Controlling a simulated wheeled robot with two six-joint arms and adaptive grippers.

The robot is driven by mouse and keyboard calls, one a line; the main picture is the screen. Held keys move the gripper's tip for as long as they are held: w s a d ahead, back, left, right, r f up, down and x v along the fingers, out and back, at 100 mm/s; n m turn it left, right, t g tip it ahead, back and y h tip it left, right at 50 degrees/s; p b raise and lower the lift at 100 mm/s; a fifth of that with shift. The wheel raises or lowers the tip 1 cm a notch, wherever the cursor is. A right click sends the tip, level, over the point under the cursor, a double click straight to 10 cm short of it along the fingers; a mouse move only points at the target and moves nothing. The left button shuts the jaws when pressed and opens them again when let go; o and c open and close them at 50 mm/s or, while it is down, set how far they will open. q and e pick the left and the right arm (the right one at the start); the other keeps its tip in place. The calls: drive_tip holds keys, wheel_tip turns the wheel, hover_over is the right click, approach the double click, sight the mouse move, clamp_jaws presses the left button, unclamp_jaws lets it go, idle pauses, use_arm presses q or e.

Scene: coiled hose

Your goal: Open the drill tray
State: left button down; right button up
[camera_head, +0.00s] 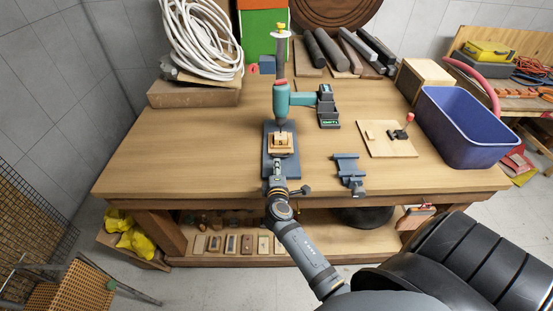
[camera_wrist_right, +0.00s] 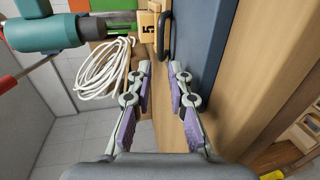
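The drill stand has a blue-grey base (camera_head: 270,165) near the front edge of the workbench. A small light wooden block (camera_head: 283,146) with a dark mark sits on it, below the teal drill (camera_head: 282,98). In the right wrist view a black loop handle (camera_wrist_right: 163,38) stands out beside the wooden block (camera_wrist_right: 147,30), by a blue-grey surface (camera_wrist_right: 200,35); this looks like the drill tray's handle. My right gripper (camera_head: 278,174) is at the front of the base. In its wrist view the right gripper (camera_wrist_right: 160,72) has its fingers apart, empty, just short of the handle. My left gripper is out of view.
A blue-grey vise (camera_head: 349,173) stands right of the base. A coiled white hose (camera_head: 200,42) lies at the back left. The bench's left side is clear.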

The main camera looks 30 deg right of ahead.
drive_tip(key=x, duration=0.5)
clamp_jaws()
